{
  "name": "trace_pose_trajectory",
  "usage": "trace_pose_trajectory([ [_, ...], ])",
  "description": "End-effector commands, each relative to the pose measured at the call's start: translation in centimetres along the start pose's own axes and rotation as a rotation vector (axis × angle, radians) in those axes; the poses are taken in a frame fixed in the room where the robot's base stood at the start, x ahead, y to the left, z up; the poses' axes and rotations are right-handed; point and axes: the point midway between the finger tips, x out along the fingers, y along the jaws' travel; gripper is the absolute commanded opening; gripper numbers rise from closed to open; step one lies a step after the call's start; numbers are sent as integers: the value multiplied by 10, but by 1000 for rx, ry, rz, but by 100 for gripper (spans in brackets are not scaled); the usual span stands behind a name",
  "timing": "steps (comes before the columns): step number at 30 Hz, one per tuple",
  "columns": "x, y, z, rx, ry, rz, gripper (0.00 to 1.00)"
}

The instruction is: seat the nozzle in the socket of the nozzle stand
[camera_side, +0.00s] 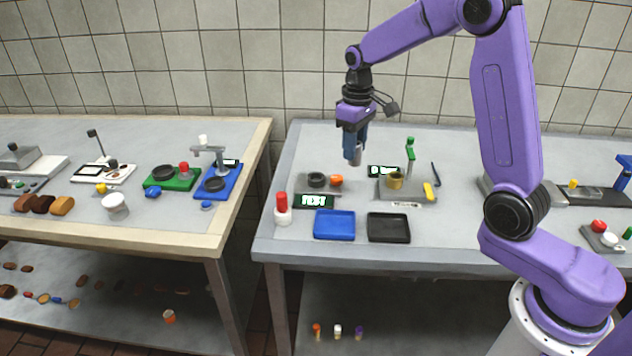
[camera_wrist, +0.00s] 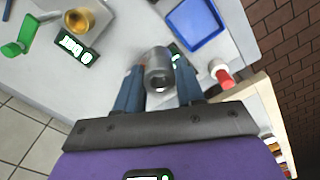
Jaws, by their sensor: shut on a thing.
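My gripper (camera_side: 355,141) is shut on the nozzle (camera_side: 356,156), a grey metal cylinder that hangs down roughly upright, above the table and clear of it. In the wrist view the nozzle (camera_wrist: 160,72) sits between the two blue fingers of my gripper (camera_wrist: 160,84), its round end facing away from the camera. A dark ring-shaped socket (camera_side: 316,179), which looks like the nozzle stand, is on the table below and left of the nozzle in the side view. An orange piece (camera_side: 336,180) is beside it. In the wrist view the nozzle and fingers hide that socket.
A grey plate with a brass cup (camera_side: 395,181) and green lever (camera_side: 410,148) stands to the right. A display (camera_side: 313,201), a red-topped bottle (camera_side: 282,205), a blue tray (camera_side: 334,225) and a black tray (camera_side: 388,228) are nearer the front edge.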

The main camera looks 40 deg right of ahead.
Motion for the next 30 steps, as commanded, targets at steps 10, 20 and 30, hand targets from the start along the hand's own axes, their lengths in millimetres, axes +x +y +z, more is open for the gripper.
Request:
trace_pose_trajectory([
  [10,20,10,-43,-12,-2,0,5],
  [20,43,23,-92,-11,0,0,5],
  [30,87,32,-126,-11,-1,0,5],
])
